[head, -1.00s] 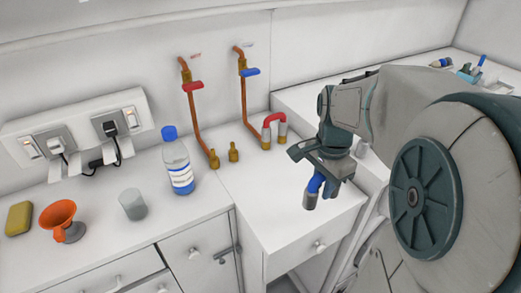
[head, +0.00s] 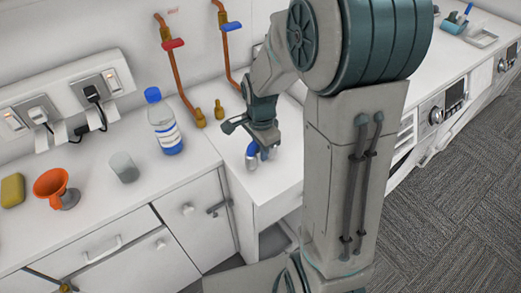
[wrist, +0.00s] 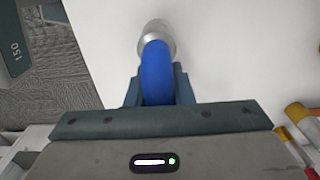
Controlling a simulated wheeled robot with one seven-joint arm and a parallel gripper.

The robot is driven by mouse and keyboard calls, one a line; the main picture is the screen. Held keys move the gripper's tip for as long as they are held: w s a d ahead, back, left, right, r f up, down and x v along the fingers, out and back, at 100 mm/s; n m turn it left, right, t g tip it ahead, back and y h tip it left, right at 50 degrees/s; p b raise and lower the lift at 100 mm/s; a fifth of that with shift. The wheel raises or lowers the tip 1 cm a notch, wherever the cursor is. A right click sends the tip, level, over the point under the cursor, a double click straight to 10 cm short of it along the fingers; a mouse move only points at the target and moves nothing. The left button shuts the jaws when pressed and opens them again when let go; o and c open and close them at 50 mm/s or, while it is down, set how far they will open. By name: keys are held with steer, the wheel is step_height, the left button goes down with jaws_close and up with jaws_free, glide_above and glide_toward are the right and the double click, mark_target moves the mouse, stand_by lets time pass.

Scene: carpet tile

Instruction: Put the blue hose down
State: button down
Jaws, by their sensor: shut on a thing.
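The blue hose (head: 252,155) is a short blue tube with silver metal ends. My gripper (head: 264,148) is shut on it, above the white counter section right of the clear bottle. In the wrist view the blue hose (wrist: 156,72) runs up between my fingers (wrist: 158,88), its silver end (wrist: 155,38) over the white surface. I cannot tell whether that end touches the surface. The hose's other end is hidden by my gripper.
A clear bottle with a blue cap (head: 163,122) stands left of my gripper. Copper pipes with a red valve (head: 173,43) and a blue valve (head: 232,26) rise behind. A glass (head: 124,166), an orange funnel (head: 52,186) and a yellow sponge (head: 12,190) are further left.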

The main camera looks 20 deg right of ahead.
steer(key=shift+f, duration=0.75)
steer(key=shift+f, duration=0.2)
steer(key=c, duration=1.3)
jaws_free()
